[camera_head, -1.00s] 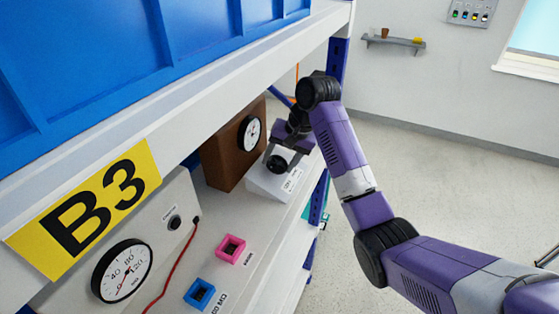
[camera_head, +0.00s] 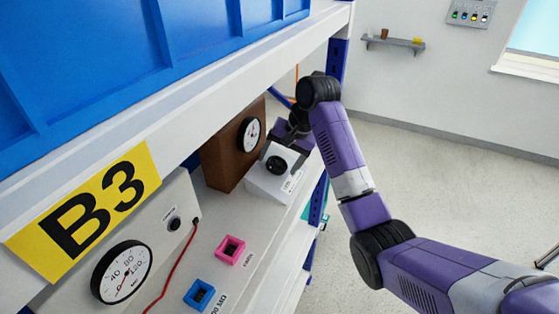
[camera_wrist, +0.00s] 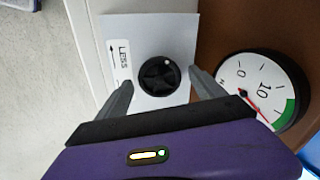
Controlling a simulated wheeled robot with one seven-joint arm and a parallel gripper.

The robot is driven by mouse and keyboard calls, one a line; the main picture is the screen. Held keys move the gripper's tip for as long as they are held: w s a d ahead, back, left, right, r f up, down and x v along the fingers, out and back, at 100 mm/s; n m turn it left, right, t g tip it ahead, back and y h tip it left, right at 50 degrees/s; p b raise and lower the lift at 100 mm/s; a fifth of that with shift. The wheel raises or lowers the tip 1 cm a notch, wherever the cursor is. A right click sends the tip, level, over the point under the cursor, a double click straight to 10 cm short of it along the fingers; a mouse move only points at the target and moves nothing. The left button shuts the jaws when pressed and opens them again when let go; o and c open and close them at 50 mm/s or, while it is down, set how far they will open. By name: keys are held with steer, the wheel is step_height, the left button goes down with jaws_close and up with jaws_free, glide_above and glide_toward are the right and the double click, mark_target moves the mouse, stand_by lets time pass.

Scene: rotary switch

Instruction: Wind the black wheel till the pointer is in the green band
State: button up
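The black wheel (camera_wrist: 167,75) sits on a white sloped box (camera_wrist: 184,33) marked "LESS" with an arrow. It also shows in the head view (camera_head: 277,165). My gripper (camera_wrist: 160,78) is open, with one finger on each side of the wheel in the wrist view and visible gaps to it. In the head view my gripper is behind the box's upper right, partly hidden. The round gauge (camera_wrist: 251,76) with a green band (camera_wrist: 286,112) is right of the wheel. Its red pointer (camera_wrist: 259,112) slants down right, its end near the band's lower end; whether inside is unclear.
The gauge is on a brown box (camera_head: 222,160) beside the white box. A shelf beam with a yellow B3 sign (camera_head: 88,207) lies above.

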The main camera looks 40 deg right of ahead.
steer(key=v, duration=0.5)
steer(key=shift+s+d+r, duration=0.15)
steer(key=shift+r, duration=0.2)
steer(key=shift+v, duration=0.95)
